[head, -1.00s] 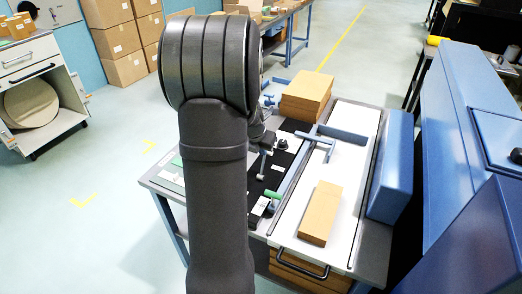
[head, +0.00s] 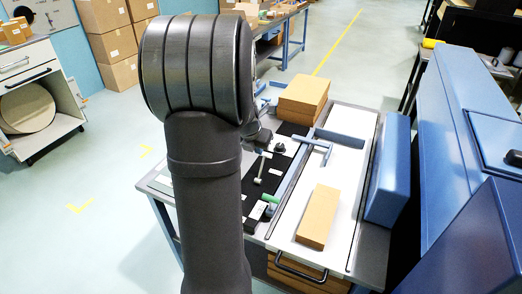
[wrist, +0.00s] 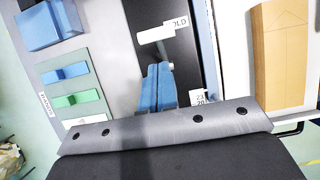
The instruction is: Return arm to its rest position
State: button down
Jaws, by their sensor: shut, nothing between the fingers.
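My gripper (wrist: 158,88) shows in the wrist view as two blue fingers pressed together with nothing between them. It is above a black mat (wrist: 188,60) that carries white labels, one of them ending in "OLD". How high it is above the mat I cannot tell.
A cardboard box (head: 318,216) lies on the white board (head: 352,160), near a blue T-shaped bar (head: 312,150). More boxes (head: 303,97) are stacked behind. A long blue block (head: 391,170) borders the bench's right side. Floor to the left is clear.

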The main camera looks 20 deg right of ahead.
jog(key=w+d+v, duration=0.1)
jog(key=v, duration=0.7)
jog(key=shift+r, duration=0.6)
jog(key=shift+w+f, duration=0.1)
send_over(264, 154)
jog(key=s+a, duration=0.3)
notch_tip(264, 154, down, 9)
jog(key=shift+w+d+f, duration=0.4)
jog(key=shift+f, duration=0.2)
jog(key=shift+w+d+f, duration=0.35)
jog(key=shift+w+f, duration=0.05)
jog(key=shift+f, duration=0.15)
jog(key=shift+w+d+f, duration=0.3)
jog(key=shift+d, duration=0.05)
jog(key=shift+s+a+r, duration=0.1)
jog(key=shift+s+a, duration=0.05)
